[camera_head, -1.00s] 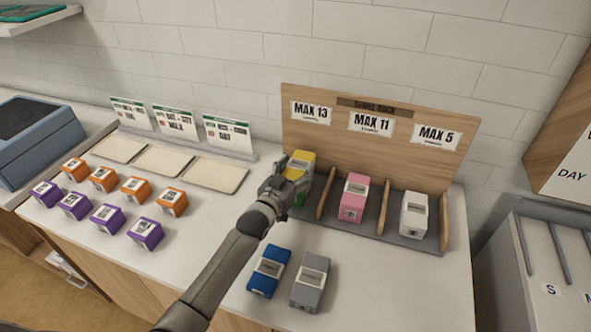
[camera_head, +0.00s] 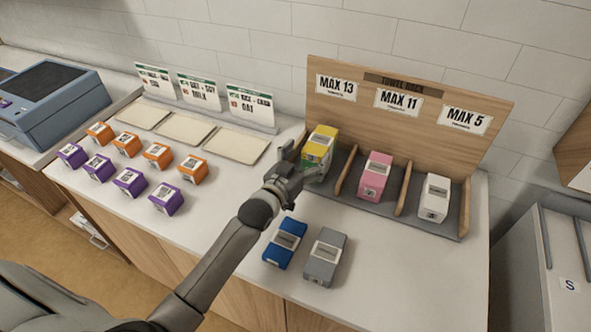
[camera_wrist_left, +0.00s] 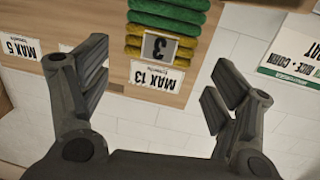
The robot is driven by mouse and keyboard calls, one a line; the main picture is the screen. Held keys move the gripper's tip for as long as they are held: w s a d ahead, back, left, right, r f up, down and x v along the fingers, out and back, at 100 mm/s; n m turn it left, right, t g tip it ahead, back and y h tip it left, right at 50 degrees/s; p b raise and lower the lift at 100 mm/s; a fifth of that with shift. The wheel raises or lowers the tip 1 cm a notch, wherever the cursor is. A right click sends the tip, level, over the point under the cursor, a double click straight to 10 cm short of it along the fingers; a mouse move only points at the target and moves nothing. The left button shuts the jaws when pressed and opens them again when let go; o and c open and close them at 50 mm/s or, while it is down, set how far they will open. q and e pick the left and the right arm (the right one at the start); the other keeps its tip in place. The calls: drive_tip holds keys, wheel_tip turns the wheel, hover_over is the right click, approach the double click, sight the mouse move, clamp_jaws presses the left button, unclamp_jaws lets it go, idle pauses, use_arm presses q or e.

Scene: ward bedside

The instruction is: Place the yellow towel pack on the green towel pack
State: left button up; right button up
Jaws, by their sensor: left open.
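The yellow towel pack (camera_head: 323,135) sits in the left bay of the wooden towel rack, below the MAX 13 label. It rests on the green towel pack (camera_head: 315,171), which is partly hidden by my gripper. In the left wrist view, which is upside down, the yellow pack (camera_wrist_left: 134,42) and green pack (camera_wrist_left: 170,14) show as touching layers, with a dark number tag on the yellow one. My left gripper (camera_head: 290,160) is open and empty, in front of and left of the stack. Its spread fingers (camera_wrist_left: 155,85) show clear of the packs. My right gripper is out of view.
A pink pack (camera_head: 376,176) and a white pack (camera_head: 434,197) stand in the other bays, split by wooden dividers (camera_head: 404,188). Blue (camera_head: 286,243) and grey (camera_head: 325,257) packs lie in front on the counter. Orange and purple boxes (camera_head: 130,181) stand left.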

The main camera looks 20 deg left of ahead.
use_arm(q)
drive_tip(key=s, duration=0.4)
drive_tip(key=s+a+b, duration=0.1)
drive_tip(key=s, duration=0.1)
drive_tip(key=shift+r, duration=0.15)
